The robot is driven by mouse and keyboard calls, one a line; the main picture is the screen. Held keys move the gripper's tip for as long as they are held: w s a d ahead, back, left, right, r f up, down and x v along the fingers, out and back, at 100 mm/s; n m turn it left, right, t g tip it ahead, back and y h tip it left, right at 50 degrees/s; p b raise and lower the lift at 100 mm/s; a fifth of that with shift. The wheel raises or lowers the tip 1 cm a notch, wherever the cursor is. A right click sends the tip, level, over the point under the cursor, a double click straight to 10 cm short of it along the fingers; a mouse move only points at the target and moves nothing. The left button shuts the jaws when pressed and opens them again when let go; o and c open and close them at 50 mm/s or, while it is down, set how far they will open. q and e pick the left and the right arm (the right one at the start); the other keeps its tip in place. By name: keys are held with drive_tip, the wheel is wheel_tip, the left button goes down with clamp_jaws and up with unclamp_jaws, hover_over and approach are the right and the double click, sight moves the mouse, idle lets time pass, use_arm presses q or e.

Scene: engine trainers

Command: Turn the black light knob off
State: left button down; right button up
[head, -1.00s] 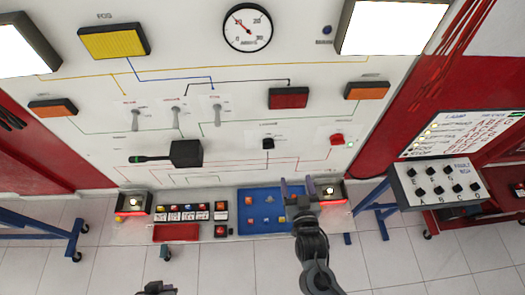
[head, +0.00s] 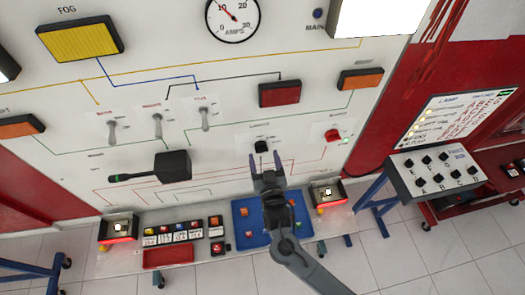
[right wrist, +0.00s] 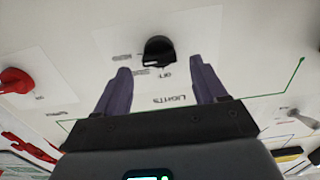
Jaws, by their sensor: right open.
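The black light knob (head: 261,147) sits on the white panel, right of its middle and under a small label. It also shows in the right wrist view (right wrist: 159,51), upside down, with the words LIGHTS and OFF printed near it. My right gripper (head: 266,160) is open in front of the knob. In the right wrist view its two purple fingers (right wrist: 165,85) stand apart, and the knob shows between and just beyond their tips. No contact is visible. My left gripper does not show in the head view.
A red switch (head: 333,135) is right of the knob; it shows at left in the wrist view (right wrist: 14,80). Several toggle switches (head: 157,125) and a black box with a handle (head: 174,166) are to the left. A blue tray (head: 241,227) is below.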

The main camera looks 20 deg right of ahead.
sight(262, 151)
drive_tip(key=shift+w+d, duration=0.15)
drive_tip(key=shift+w, duration=0.65)
drive_tip(key=shift+w+d, duration=0.15)
drive_tip(key=shift+w, duration=0.6)
drive_tip(key=c, duration=1.1)
drive_tip(key=shift+o, duration=0.2)
